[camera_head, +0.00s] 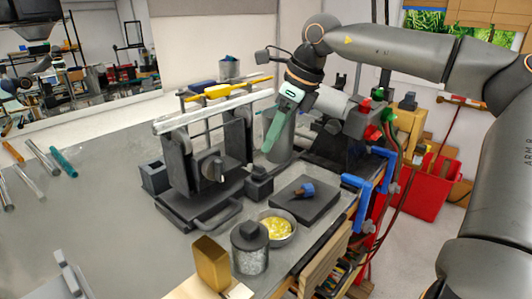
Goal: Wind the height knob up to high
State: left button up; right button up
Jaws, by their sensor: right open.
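A dark stand (180,155) with two uprights is on the grey table. My right gripper (270,143) comes down from the upper right, behind and to the right of the stand. Its teal fingers point down and left, apart from the knob. It is open, and I see nothing held in it. My left gripper is not in view.
A dark plate (305,200), a bowl of yellow pieces (279,226), a lidded jar (250,250) and a brass block (211,263) stand in front. Loose rods (42,158) lie at left; the table's middle left is clear.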

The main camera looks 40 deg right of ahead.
jog(key=v, duration=0.6)
dwell(0.5)
